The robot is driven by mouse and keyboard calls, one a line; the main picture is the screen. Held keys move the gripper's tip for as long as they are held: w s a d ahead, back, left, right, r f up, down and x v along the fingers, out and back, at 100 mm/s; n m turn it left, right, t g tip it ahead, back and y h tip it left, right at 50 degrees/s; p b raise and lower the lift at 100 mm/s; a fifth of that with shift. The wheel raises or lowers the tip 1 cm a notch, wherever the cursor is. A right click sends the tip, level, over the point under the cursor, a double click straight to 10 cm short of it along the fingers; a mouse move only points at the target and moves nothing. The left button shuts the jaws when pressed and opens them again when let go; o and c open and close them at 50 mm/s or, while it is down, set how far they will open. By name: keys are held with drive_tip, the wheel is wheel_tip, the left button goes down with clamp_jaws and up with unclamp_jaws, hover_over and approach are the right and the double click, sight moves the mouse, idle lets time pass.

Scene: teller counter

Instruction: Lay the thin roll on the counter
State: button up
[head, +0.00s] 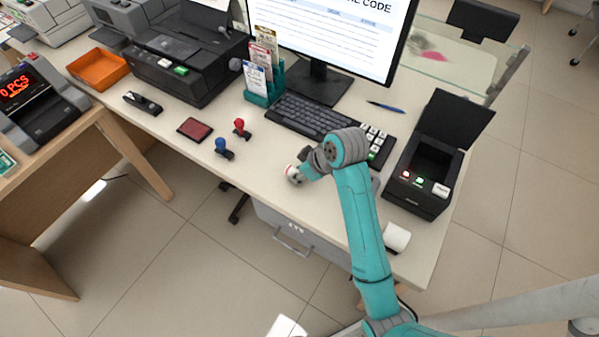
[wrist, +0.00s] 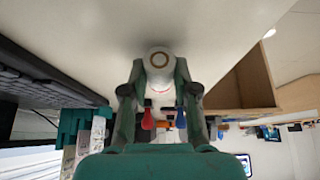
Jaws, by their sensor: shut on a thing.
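My gripper (head: 308,167) is low over the front part of the counter (head: 270,195), shut on a white roll, taken here as the thin roll (head: 293,175). In the wrist view the roll (wrist: 159,62) sits between the two fingertips of my gripper (wrist: 160,88), its round end with a brown core ring facing the camera. A soft shadow lies on the counter close by it; whether the roll touches the counter, I cannot tell. My gripper hides part of the roll in the head view.
A keyboard (head: 305,117) is behind my gripper. Blue (head: 223,147) and red (head: 241,128) stamps and a red pad (head: 195,130) stand left. Counter between stamps and roll is clear.

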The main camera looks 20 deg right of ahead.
drive_tip(key=shift+f, duration=0.2)
drive_tip(key=shift+f, duration=0.15)
drive_tip(key=o, duration=0.8)
